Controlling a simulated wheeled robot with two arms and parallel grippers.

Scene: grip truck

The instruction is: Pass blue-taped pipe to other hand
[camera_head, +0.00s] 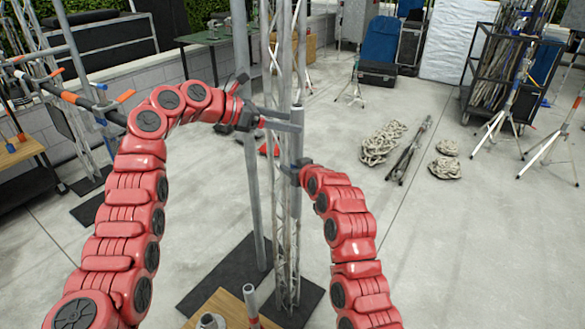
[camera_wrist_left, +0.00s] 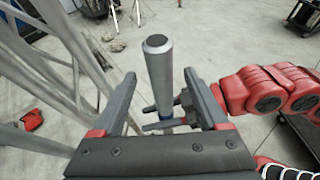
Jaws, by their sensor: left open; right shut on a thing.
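The blue-taped pipe (camera_head: 297,145) is a grey metal tube held upright in front of the lattice truss. My right gripper (camera_head: 296,170) is shut on it below its upper end. My left gripper (camera_head: 290,120) is open, above the right one, close to the pipe's upper part. In the left wrist view the pipe stands between the left gripper's fingers (camera_wrist_left: 159,76), with gaps on both sides.
The lattice truss (camera_head: 289,250) and a tall grey pole (camera_head: 249,150) rise close behind the grippers. A wooden surface (camera_head: 225,308) with short upright pipes is at the bottom. Coiled rope (camera_head: 382,142) lies on the floor to the right. The floor at right front is clear.

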